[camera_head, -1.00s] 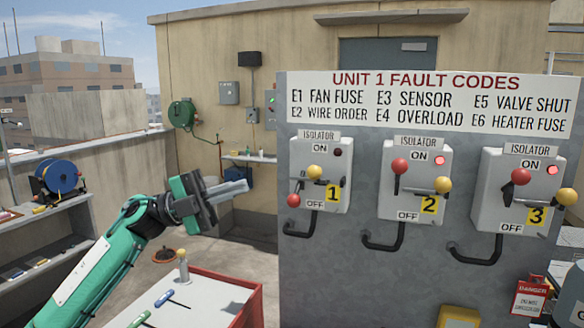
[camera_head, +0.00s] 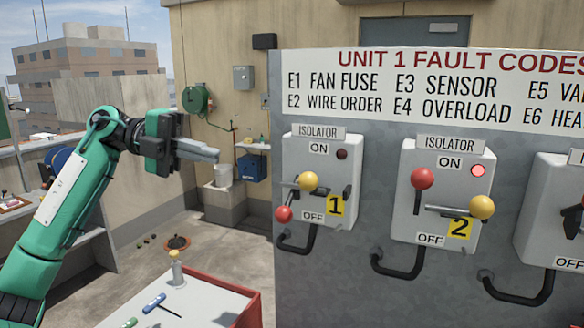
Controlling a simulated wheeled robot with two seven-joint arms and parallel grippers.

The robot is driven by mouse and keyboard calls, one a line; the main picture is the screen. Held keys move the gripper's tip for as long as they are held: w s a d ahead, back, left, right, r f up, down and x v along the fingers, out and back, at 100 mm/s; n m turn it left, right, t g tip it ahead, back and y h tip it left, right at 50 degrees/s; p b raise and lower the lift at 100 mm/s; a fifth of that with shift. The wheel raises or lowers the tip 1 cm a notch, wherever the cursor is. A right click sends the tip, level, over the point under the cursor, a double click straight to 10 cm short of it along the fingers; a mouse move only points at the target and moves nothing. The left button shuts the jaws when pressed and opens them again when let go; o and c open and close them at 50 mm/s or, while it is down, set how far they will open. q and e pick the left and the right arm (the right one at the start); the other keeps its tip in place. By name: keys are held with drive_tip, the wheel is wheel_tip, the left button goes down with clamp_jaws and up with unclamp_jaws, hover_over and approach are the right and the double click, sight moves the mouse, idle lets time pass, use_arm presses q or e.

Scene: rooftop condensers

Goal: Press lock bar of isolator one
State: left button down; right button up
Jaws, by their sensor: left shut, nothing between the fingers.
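Isolator one (camera_head: 322,178) is a light grey box on the panel, marked with a yellow 1. Its red-knobbed handle (camera_head: 284,214) points down toward OFF, and its lamp (camera_head: 341,154) is dark. Its lock bar (camera_head: 312,190) runs across the front and carries a yellow knob (camera_head: 308,181). My left gripper (camera_head: 216,154) is shut and empty, left of isolator one and apart from it, at about the height of its ON label. My right gripper is not in view.
Isolator two (camera_head: 437,195) has its red knob up and lamp lit. Isolator three (camera_head: 560,215) is cut off at the right edge. A red-edged cart top (camera_head: 205,300) with screwdrivers and a bottle (camera_head: 177,272) stands below my left arm. Open air separates gripper and panel.

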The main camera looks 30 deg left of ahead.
use_arm(q)
drive_tip(key=s, duration=0.1)
drive_tip(key=p, duration=0.6)
approach(300, 178)
drive_tip(key=w+x, duration=0.1)
drive_tip(key=x, duration=0.4)
drive_tip(key=shift+d+f, duration=0.3)
drive_tip(key=shift+d, duration=0.3)
drive_tip(key=shift+f, duration=0.1)
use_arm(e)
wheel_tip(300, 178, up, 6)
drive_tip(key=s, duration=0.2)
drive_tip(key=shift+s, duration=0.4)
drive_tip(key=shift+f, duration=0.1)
use_arm(q)
drive_tip(key=shift+w+d+p, duration=0.1)
drive_tip(key=shift+d+p, duration=0.6)
drive_tip(key=shift+d, duration=1.3)
drive_tip(key=shift+a, duration=0.1)
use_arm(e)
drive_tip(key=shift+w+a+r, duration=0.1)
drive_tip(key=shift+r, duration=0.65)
use_arm(q)
drive_tip(key=shift+a, duration=0.1)
